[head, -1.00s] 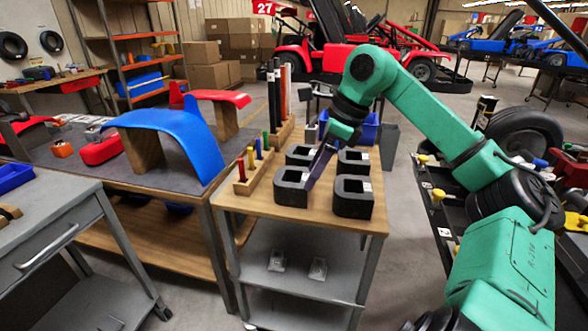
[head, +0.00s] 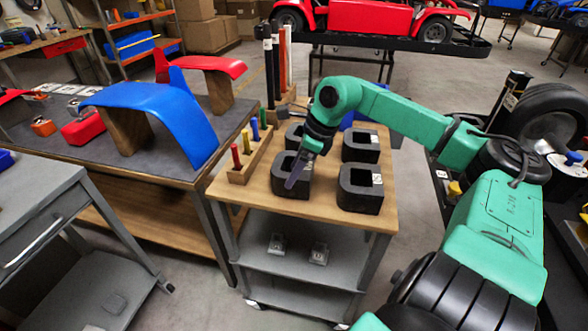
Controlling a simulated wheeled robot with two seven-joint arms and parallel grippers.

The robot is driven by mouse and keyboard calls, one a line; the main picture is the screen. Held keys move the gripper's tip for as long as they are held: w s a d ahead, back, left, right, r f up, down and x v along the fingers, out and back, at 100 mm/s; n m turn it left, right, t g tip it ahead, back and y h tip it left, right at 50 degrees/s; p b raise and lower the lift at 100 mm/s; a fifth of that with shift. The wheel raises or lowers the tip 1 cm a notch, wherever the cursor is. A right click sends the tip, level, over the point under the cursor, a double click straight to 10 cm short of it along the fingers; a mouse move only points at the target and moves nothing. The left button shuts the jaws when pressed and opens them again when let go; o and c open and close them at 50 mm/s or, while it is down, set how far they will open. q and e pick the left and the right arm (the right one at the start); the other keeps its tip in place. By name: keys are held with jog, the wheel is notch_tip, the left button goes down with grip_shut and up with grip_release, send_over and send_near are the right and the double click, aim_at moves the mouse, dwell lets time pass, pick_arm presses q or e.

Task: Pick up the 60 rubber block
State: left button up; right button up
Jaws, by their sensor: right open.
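Several black rubber blocks with square openings stand on the wooden top of a grey cart (head: 231,190). They are a front left block (head: 283,184), a front right block (head: 359,200), a back right block (head: 360,144) and a back left block (head: 293,133). Small white labels show on some, but the numbers are too small to read, so I cannot tell which is the 60. My right gripper (head: 297,176) is open and points down at the front left block, its fingers overlapping that block's opening and right side. Whether it touches is unclear. My left gripper is out of view.
A wooden holder (head: 243,165) with coloured pegs stands left of the blocks, and upright rods (head: 276,68) stand behind it. A bench with a blue fender (head: 165,105) is to the left. A tyre (head: 537,118) is at the right. The cart top's front edge is clear.

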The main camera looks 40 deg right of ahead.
jog(key=shift+x, duration=1.2)
jog(key=shift+w+f, duration=0.15)
jog(key=shift+f, duration=0.05)
jog(key=shift+r, duration=0.1)
grip_shut()
